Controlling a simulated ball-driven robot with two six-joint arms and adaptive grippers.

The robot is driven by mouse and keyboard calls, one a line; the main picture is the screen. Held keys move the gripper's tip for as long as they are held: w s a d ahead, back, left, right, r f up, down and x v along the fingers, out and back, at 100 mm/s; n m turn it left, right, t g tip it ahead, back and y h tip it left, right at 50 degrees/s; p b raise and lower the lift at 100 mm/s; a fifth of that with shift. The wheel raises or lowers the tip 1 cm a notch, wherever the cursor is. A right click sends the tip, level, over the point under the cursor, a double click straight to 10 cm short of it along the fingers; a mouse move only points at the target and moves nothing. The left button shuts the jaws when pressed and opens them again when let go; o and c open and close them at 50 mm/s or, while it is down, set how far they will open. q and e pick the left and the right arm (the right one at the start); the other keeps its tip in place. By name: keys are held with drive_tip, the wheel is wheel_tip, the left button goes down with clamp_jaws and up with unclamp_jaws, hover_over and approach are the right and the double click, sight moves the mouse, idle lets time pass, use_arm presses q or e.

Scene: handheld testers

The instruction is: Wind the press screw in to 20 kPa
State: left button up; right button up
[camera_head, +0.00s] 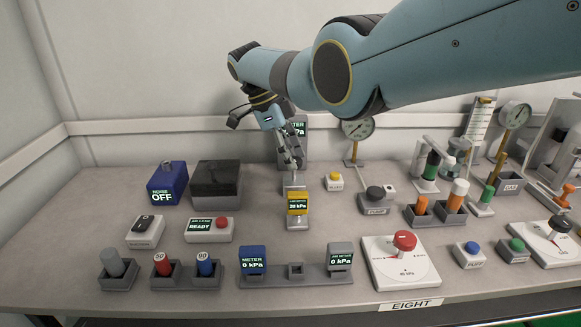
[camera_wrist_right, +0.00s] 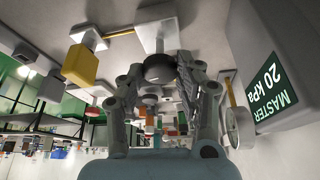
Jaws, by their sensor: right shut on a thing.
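My right gripper (camera_head: 292,160) reaches down at the back middle of the bench, and its fingers are shut on the dark round knob of the press screw (camera_wrist_right: 160,68), seen in the right wrist view. The head view hides most of the knob behind the fingers. In front of it a yellow meter (camera_head: 297,204) stands upright in a grey holder and reads 20 kPa. The grey master display (camera_head: 299,128) behind the gripper is partly covered; in the right wrist view its screen (camera_wrist_right: 270,92) reads 20 kPa. My left gripper is not in view.
A blue meter (camera_head: 253,260) and a grey meter (camera_head: 340,256) at the front each read 0 kPa. A blue box (camera_head: 167,184) and a dark-topped block (camera_head: 216,184) stand left of the gripper. A dial gauge (camera_head: 358,127) stands close on its right.

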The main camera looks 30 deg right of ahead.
drive_tip(key=shift+w+d+r+m+y+b, duration=0.1)
drive_tip(key=shift+m+y+b, duration=0.1)
drive_tip(key=shift+m+b, duration=0.35)
drive_tip(key=shift+w+m+y+b, duration=0.1)
drive_tip(key=shift+m+y+b, duration=0.1)
drive_tip(key=shift+m+b, duration=0.35)
drive_tip(key=o, duration=1.2)
drive_tip(key=shift+s, duration=0.1)
drive_tip(key=shift+c, duration=0.2)
drive_tip(key=v, duration=0.7)
drive_tip(key=shift+w, duration=0.25)
drive_tip(key=shift+r, duration=0.15)
